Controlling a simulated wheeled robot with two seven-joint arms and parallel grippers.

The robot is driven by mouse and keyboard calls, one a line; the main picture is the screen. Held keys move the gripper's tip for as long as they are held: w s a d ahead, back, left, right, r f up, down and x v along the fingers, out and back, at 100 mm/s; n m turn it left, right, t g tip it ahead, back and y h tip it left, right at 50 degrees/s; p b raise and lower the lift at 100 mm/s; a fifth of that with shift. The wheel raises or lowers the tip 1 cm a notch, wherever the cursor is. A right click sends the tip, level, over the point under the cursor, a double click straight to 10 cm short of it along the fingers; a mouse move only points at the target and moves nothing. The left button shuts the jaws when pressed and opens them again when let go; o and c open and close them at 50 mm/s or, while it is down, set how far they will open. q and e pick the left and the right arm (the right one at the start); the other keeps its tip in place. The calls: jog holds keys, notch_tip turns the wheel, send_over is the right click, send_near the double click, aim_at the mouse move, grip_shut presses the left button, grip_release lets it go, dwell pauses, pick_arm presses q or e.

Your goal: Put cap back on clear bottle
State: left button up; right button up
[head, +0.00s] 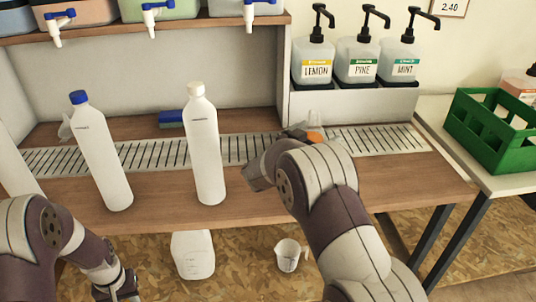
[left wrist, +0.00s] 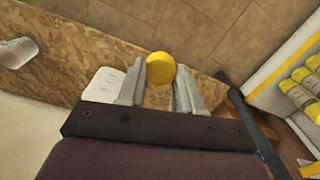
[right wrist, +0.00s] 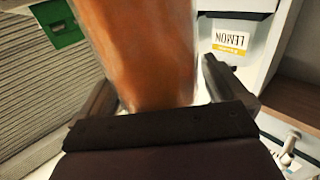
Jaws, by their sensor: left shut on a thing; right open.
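The clear bottle with orange liquid (right wrist: 145,45) fills the middle of the right wrist view, between the open fingers of my right gripper (right wrist: 158,95). Whether they touch it is unclear. In the head view only a little of the bottle (head: 314,136) shows behind my right wrist, on or near the drain grate. Its mouth is not clear to see. My left gripper (left wrist: 160,92) is shut on a round yellow cap (left wrist: 160,68), held at the fingertips. In the head view my left gripper (head: 117,290) is low at the bottom left, below the bench top, and the cap is hidden.
A white bottle with a blue cap (head: 100,155) and one with a cream cap (head: 206,150) stand on the bench. A blue sponge (head: 171,118) lies behind. Pump bottles (head: 362,60) stand back right, a green crate (head: 490,130) right. A jug (head: 193,255) and measuring cup (head: 288,256) are below.

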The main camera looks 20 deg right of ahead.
aim_at(311, 124)
jog(key=shift+c, duration=0.3)
grip_shut()
jog(key=shift+r, duration=0.15)
